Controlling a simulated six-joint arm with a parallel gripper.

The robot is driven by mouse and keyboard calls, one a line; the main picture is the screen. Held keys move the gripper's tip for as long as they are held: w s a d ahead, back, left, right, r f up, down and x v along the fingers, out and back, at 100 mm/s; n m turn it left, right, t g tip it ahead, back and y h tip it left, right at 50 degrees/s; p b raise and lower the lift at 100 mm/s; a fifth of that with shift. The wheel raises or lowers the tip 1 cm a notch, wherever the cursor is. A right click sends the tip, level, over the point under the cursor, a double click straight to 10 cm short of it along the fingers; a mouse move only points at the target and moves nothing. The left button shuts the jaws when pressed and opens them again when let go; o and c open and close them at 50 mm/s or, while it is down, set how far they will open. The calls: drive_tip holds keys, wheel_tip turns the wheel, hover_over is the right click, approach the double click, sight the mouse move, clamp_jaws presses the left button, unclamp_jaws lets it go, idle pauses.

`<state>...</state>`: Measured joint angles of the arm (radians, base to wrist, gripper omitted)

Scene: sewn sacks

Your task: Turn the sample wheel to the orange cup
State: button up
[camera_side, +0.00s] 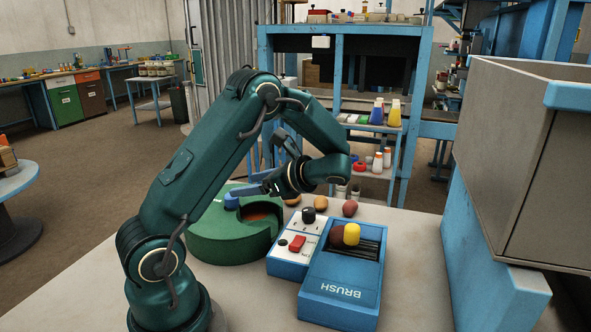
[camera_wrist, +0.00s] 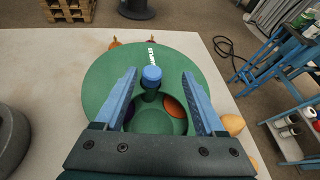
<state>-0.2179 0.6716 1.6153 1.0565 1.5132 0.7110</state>
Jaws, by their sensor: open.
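The sample wheel is a green round housing (camera_side: 225,245) on the table; it also shows in the wrist view (camera_wrist: 105,75). A blue-capped knob (camera_wrist: 152,74) stands up from it, also seen in the side view (camera_side: 231,202). In the housing's cut-out, an orange cup (camera_wrist: 173,107) shows at the right and a dark purple one (camera_wrist: 129,112) at the left, partly behind my finger. A green surface lies between them. My gripper (camera_wrist: 158,73) is open, its blue fingers either side of the knob with gaps. In the side view my gripper (camera_side: 248,190) is beside the knob.
A blue box marked BRUSH (camera_side: 340,290) and a switch box (camera_side: 290,262) with a black knob and red switch stand right of the wheel. Several round potato-like things (camera_side: 350,208) lie behind them. A large grey bin (camera_side: 510,150) rises at the right.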

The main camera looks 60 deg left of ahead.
drive_tip(key=f, duration=0.1)
drive_tip(key=s+f+g, duration=0.1)
drive_tip(key=shift+s+a+f, duration=0.1)
drive_tip(key=shift+a+f, duration=0.25)
drive_tip(key=shift+x, duration=2.3)
clamp_jaws()
drive_tip(key=shift+d, duration=0.1)
